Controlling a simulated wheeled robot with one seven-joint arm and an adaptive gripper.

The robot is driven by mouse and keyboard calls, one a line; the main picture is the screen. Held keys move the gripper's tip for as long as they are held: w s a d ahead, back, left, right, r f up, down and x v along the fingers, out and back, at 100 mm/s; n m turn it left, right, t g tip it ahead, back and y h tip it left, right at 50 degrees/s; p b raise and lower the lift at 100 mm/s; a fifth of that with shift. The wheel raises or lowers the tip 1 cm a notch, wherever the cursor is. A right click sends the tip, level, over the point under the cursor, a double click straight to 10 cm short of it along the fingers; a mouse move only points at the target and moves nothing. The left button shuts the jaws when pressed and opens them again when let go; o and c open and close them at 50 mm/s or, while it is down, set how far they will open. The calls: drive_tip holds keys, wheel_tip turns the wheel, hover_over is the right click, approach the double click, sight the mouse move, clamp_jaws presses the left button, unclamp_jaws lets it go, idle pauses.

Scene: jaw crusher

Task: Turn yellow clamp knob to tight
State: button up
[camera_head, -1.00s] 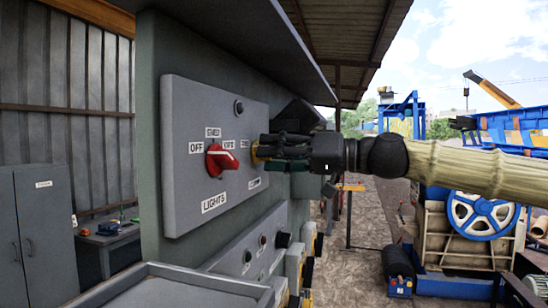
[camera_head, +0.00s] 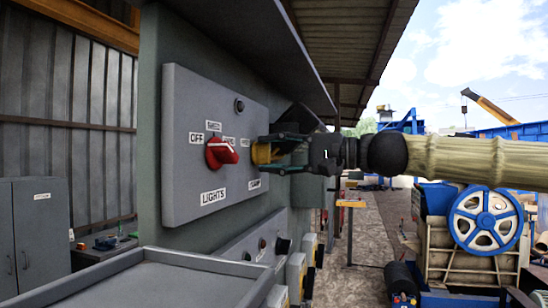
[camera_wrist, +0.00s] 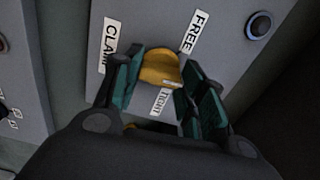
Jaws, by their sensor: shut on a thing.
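The yellow clamp knob (camera_head: 262,154) is on the right part of the grey control panel (camera_head: 185,110). In the wrist view the knob (camera_wrist: 160,67) sits between my gripper's two green fingers. My gripper (camera_head: 279,153) reaches in from the right and is shut on the knob. The label CLAMP (camera_wrist: 109,45) is at the knob's left, FREE (camera_wrist: 195,32) at its upper right, and TIGHT (camera_wrist: 161,102) just below it. A small pale mark shows on the knob's lower edge, near TIGHT. The fingers partly hide the knob's sides.
A red LIGHTS knob (camera_head: 221,153) is on the same panel, left of the yellow one. A canopy (camera_head: 240,40) overhangs the panel. A lower panel (camera_head: 250,245) and grey tray (camera_head: 150,285) are below. Open ground lies to the right, before a blue-wheeled machine (camera_head: 486,219).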

drive_tip(key=m+p, duration=0.1)
drive_tip(key=m, duration=0.5)
drive_tip(key=m+p, duration=0.2)
drive_tip(key=m, duration=0.1)
drive_tip(key=shift+r+m, duration=0.1)
drive_tip(key=shift+m, duration=0.3)
drive_tip(key=shift+m+p, duration=0.75)
drive_tip(key=shift+m, duration=0.65)
drive_tip(key=o, duration=1)
drive_tip(key=shift+o, duration=0.2)
drive_tip(key=shift+d, duration=0.1)
